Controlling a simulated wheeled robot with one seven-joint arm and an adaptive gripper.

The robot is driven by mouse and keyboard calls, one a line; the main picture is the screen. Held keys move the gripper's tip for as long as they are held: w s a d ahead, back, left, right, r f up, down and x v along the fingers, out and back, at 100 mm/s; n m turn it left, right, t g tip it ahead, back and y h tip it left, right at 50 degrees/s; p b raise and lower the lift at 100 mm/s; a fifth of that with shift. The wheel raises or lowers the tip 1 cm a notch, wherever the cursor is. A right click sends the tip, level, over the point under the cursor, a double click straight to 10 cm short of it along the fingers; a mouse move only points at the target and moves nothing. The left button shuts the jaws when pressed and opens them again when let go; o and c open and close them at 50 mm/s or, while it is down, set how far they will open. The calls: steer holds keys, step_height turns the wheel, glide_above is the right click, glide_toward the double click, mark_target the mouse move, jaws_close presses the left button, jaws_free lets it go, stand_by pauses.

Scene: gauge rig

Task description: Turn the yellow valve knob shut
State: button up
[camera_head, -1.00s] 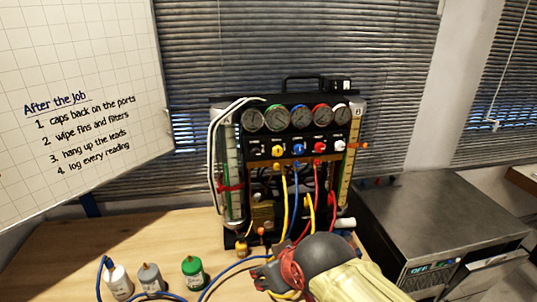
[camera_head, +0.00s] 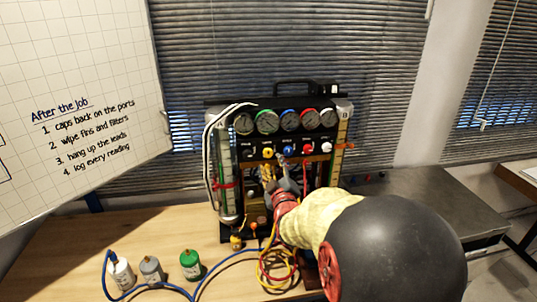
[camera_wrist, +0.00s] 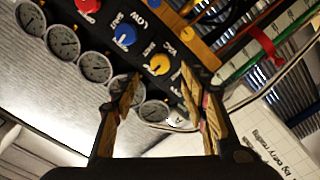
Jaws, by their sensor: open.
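The yellow valve knob (camera_head: 267,152) is on the black front panel of the gauge rig, under the row of dials, left of the blue knob (camera_head: 288,150). In the wrist view the yellow knob (camera_wrist: 159,64) shows just beyond and between my two fingertips, with a white mark on its face. My gripper (camera_wrist: 161,80) is open, with nothing between its fingers. In the head view my gripper (camera_head: 279,169) is just below the row of knobs, partly hidden by my own arm. I cannot tell whether a fingertip touches the panel.
Several round gauges (camera_wrist: 95,67) sit beside the knobs. The blue knob (camera_wrist: 124,35) is close by, and a red knob (camera_head: 307,147) stands beyond it. Yellow and red hoses (camera_head: 275,265) lie coiled on the wooden bench (camera_head: 70,255). Small bottles (camera_head: 191,264) stand at front left.

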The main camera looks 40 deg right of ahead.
mark_target(268, 154)
steer(key=x, duration=0.7)
steer(key=shift+c, duration=0.3)
jaws_close()
stand_by(0.4)
